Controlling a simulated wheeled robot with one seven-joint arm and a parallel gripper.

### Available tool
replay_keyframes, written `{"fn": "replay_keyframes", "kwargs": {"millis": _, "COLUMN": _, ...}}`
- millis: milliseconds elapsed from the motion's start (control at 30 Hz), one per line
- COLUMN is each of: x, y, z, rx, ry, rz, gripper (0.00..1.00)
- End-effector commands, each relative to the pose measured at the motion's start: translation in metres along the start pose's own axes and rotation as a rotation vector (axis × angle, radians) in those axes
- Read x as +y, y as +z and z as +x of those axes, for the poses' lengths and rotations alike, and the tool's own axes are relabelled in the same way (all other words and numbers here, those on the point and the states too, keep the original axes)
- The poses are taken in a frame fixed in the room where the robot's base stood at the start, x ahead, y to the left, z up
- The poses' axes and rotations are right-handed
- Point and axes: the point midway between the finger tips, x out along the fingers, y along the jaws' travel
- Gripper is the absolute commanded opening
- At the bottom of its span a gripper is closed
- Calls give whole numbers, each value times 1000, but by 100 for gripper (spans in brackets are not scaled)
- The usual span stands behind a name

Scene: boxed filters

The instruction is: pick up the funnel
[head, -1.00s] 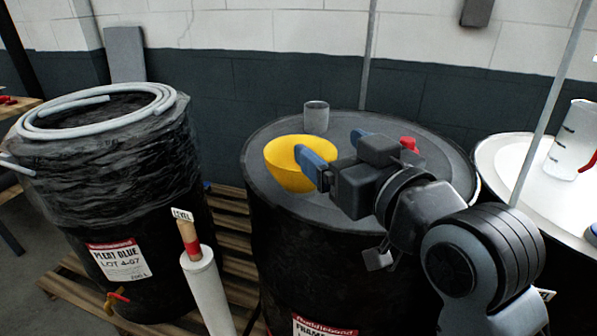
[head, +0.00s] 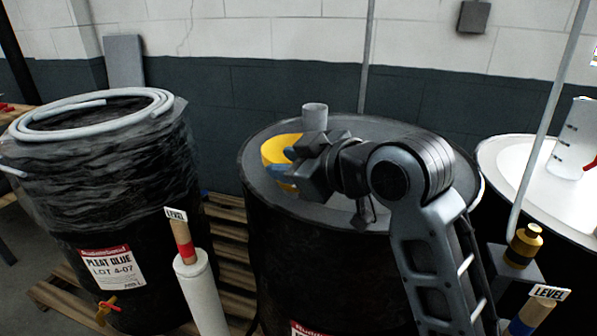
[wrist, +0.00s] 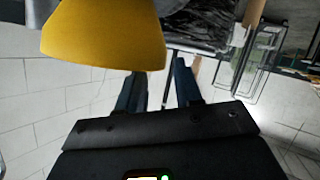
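The yellow funnel (head: 273,149) sits wide end up on the lid of the middle black drum (head: 262,183), at its left part. My gripper (head: 281,166) is at the funnel's right front side and hides part of it. In the wrist view the funnel (wrist: 105,35) fills the upper left, and its edge reaches the tip of the left finger. The two blue fingers of my gripper (wrist: 160,77) stand apart with an empty gap between them. I cannot tell whether a finger touches the funnel.
A grey cup (head: 314,117) stands behind the funnel on the lid. A wrapped drum (head: 125,165) with a coiled hose (head: 50,125) is at left. A white-topped drum (head: 520,160) holding a clear jug (head: 573,140) is at right.

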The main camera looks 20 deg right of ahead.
Motion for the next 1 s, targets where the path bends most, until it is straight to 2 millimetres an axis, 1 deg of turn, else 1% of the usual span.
{"fn": "replay_keyframes", "kwargs": {"millis": 33, "x": 1, "y": -1, "z": 7, "rx": -1, "ry": 0, "rz": 0, "gripper": 35}}
{"fn": "replay_keyframes", "kwargs": {"millis": 100, "x": 1, "y": 0, "z": 14, "rx": -1, "ry": 1, "rz": 1, "gripper": 35}}
{"fn": "replay_keyframes", "kwargs": {"millis": 167, "x": 1, "y": 0, "z": 18, "rx": 0, "ry": 1, "rz": 0, "gripper": 35}}
{"fn": "replay_keyframes", "kwargs": {"millis": 433, "x": 0, "y": 0, "z": 20, "rx": 0, "ry": 2, "rz": 1, "gripper": 34}}
{"fn": "replay_keyframes", "kwargs": {"millis": 700, "x": 0, "y": 0, "z": 20, "rx": 0, "ry": 2, "rz": 1, "gripper": 8}}
{"fn": "replay_keyframes", "kwargs": {"millis": 800, "x": 0, "y": 0, "z": 20, "rx": 0, "ry": 2, "rz": 1, "gripper": 0}}
{"fn": "replay_keyframes", "kwargs": {"millis": 1000, "x": 0, "y": 0, "z": 20, "rx": 0, "ry": 2, "rz": 1, "gripper": 0}}
